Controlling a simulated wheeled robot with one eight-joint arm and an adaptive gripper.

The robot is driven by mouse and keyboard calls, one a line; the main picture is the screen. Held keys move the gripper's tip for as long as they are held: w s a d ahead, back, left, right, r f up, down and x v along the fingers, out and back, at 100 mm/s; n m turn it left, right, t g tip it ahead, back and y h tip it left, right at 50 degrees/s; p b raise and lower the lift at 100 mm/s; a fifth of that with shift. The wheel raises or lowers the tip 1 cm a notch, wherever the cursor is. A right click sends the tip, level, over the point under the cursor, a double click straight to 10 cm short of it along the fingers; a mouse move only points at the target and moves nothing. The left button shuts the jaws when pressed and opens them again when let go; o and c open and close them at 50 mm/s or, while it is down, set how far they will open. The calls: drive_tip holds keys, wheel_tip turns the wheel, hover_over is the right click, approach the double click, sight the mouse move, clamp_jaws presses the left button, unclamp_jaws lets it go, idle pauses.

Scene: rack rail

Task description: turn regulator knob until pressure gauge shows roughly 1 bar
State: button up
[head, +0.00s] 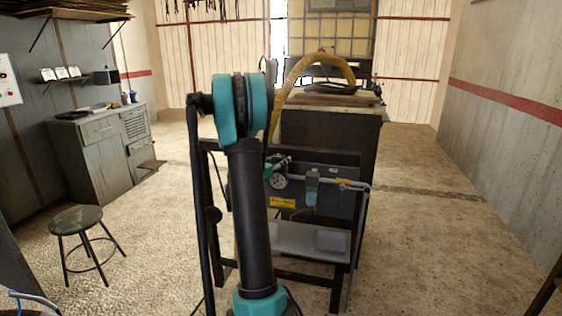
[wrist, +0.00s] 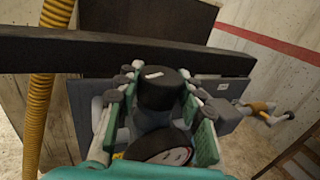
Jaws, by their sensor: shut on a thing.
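The regulator knob (wrist: 160,90) is a dark cylinder with a small white mark on top, in the middle of the wrist view. My gripper (wrist: 157,82) is shut on it, with green-and-grey fingers on its left and right sides. The round pressure gauge (wrist: 163,150) shows just below the knob, dark and partly cut off by my gripper, with a small red mark; its reading cannot be made out. In the head view the gauge (head: 278,182) is a small pale disc on the rack panel, too small to read. My gripper (head: 277,163) is mostly hidden behind my arm there.
The dark rack (head: 345,262) carries a grey panel with a yellow label (head: 283,202), a filter bowl (head: 312,185) and a pipe. A yellow hose (head: 310,62) arches above a bench behind it. A stool (head: 78,222) stands left.

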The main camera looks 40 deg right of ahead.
drive_tip(key=shift+n+t, duration=0.3)
drive_tip(key=shift+t, duration=0.2)
drive_tip(key=o, duration=1.2)
drive_tip(key=v, duration=1.2)
drive_tip(key=shift+r, duration=0.15)
